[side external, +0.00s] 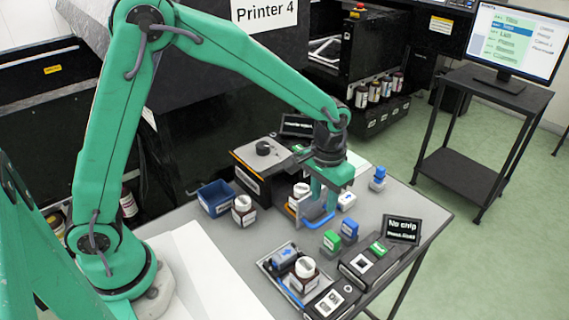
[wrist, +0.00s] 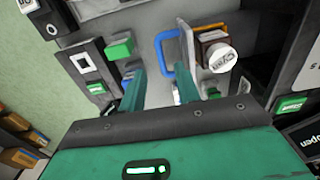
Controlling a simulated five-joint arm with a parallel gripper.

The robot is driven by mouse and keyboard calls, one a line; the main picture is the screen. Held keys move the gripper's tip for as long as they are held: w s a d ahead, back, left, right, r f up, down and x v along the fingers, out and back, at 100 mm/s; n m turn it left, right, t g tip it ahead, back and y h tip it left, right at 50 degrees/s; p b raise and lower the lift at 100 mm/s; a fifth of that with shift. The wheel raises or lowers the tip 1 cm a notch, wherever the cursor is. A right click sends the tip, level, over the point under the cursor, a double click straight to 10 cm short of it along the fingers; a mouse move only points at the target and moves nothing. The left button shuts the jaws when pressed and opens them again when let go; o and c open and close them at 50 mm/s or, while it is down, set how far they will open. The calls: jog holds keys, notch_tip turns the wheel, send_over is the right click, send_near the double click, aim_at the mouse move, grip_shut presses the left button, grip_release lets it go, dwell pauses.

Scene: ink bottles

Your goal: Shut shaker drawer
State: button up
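The shaker drawer (wrist: 187,48) stands out from the shaker (side external: 262,168), with a white-capped bottle (wrist: 218,57) in it behind the front plate. The drawer's blue handle (side external: 318,221) sticks out toward the table's middle; it also shows in the wrist view (wrist: 160,48). My gripper (side external: 325,200) hangs down over the handle and the drawer front. In the wrist view its two green fingers (wrist: 158,82) are apart, with the handle seen beyond the gap between them. Nothing is held. I cannot tell whether a finger touches the handle or the front plate.
A blue bin (side external: 215,198) and a bottle (side external: 243,211) stand left of the shaker. A tray (side external: 270,268) with a bottle, green and blue blocks (side external: 340,234), and a device with a "No chip" screen (side external: 402,230) lie toward the front.

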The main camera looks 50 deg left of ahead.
aim_at(321, 221)
jog(key=shift+f, duration=3.15)
jog(key=shift+c, duration=0.2)
grip_shut()
